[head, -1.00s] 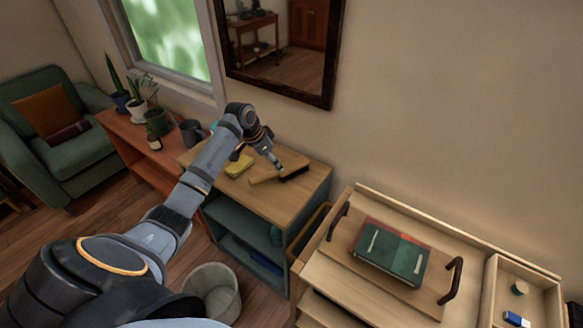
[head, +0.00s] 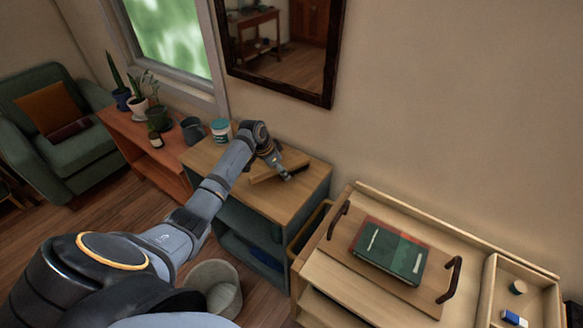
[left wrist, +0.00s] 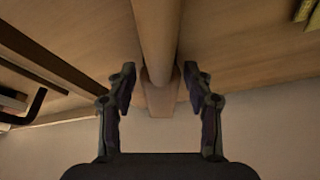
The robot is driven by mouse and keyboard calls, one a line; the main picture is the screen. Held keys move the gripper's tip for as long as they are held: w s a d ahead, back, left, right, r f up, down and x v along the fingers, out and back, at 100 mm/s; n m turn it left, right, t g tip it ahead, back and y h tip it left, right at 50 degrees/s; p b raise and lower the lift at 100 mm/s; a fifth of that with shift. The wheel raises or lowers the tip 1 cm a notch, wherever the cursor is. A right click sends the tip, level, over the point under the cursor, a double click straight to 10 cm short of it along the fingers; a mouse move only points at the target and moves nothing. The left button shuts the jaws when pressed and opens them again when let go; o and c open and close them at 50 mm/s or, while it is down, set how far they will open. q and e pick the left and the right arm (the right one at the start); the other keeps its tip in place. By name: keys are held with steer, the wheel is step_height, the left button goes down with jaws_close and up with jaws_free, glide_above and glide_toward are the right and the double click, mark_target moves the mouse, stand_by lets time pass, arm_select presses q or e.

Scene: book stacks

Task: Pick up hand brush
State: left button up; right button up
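The hand brush (head: 262,178) lies on the light wooden top of a small cabinet (head: 300,197), its wooden handle pointing left. My left gripper (head: 284,174) is over its right part and hides most of the brush head. In the left wrist view, the brush's wooden handle (left wrist: 155,40) runs down from the top edge to a wider part between my left gripper's fingers (left wrist: 158,88). The fingers are open, one on each side, with a gap visible beside the brush. The bristles cannot be made out there. My right gripper is not in view.
A white and teal jar (head: 221,131) and a dark mug (head: 192,131) stand to the left. A yellow item (left wrist: 306,10) shows in the left wrist view. A wooden cart (head: 330,270) with books (head: 390,252) stands at right. A mirror (head: 285,45) hangs above.

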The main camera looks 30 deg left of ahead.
arm_select(q)
jaws_close()
steer(key=shift+w+r, duration=0.1)
steer(key=shift+r, duration=0.45)
steer(key=s+d+r, duration=0.2)
steer(key=s+r, duration=1)
steer(key=s, duration=0.2)
steer(key=shift+d, duration=0.2)
steer(key=shift+w, duration=0.1)
